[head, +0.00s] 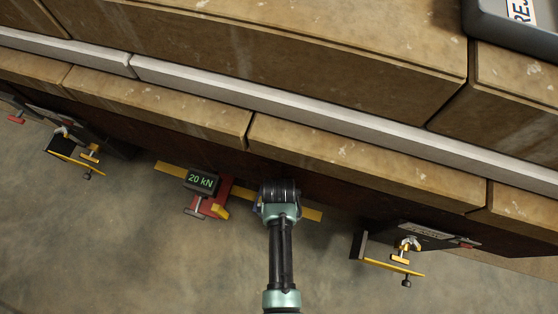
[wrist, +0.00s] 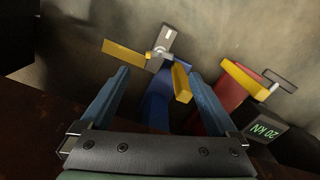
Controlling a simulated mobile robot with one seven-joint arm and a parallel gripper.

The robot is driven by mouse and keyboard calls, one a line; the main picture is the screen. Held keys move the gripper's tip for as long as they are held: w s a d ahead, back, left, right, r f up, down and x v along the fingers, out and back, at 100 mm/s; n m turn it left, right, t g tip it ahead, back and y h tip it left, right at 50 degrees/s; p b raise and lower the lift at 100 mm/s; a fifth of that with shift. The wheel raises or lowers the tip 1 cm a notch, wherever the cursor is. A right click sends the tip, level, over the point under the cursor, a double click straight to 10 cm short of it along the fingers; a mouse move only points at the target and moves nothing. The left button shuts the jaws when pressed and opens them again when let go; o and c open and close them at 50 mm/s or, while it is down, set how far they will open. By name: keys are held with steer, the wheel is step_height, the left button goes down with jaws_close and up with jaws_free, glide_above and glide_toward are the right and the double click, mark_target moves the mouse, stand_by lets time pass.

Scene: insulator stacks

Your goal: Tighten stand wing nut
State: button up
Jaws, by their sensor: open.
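In the wrist view, a blue stand (wrist: 158,98) has yellow arms and a grey plate (wrist: 163,38) at its far end. A small silver fitting (wrist: 155,60), which looks like a wing nut, sits where they meet. My gripper (wrist: 159,74) is open and empty, with one finger on either side of the blue stand; I cannot tell whether they touch it. In the head view, my gripper (head: 279,187) hides most of this stand; a yellow bar (head: 312,214) shows beside it.
A red clamp (head: 214,203) with a "20 kN" display (head: 202,181) stands just left of my gripper. Another bracket with a silver wing nut (head: 409,243) is at right, and more brackets (head: 85,150) are at far left. Stone slabs (head: 340,160) overhang behind. Bare floor (head: 130,250) lies in front.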

step_height(320, 180, down, 9)
steer(key=b, duration=0.5)
steer(key=shift+b, duration=0.35)
steer(key=c, duration=1.4)
